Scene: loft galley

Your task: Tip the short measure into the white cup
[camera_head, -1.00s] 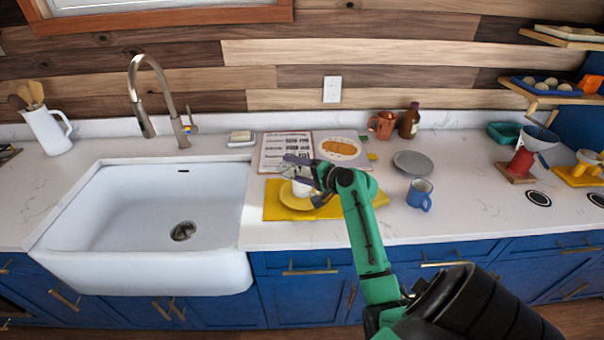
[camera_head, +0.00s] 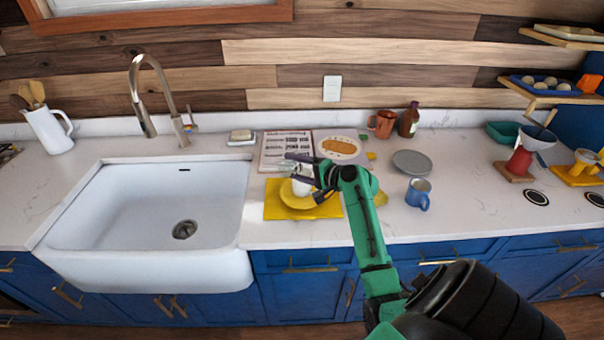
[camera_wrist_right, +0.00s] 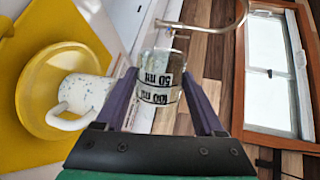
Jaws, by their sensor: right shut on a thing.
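The short measure (camera_wrist_right: 160,78) is a clear glass beaker with black "50 ml" and "100 ml" marks. My right gripper (camera_head: 298,168) is shut on it, one finger on each side in the right wrist view. The measure looks tipped well over relative to the cup. Its contents cannot be made out. The white cup (camera_wrist_right: 88,95) is speckled, with a handle, and stands on a yellow plate (camera_wrist_right: 38,100). In the head view the cup (camera_head: 301,187) shows just below my right gripper, partly hidden by it. My left gripper is out of view.
The plate rests on a yellow mat (camera_head: 275,208) on the white counter. An open book (camera_head: 283,151) lies behind. A blue mug (camera_head: 419,194) and grey plate (camera_head: 412,163) stand to the right. The white sink (camera_head: 150,210) is at left.

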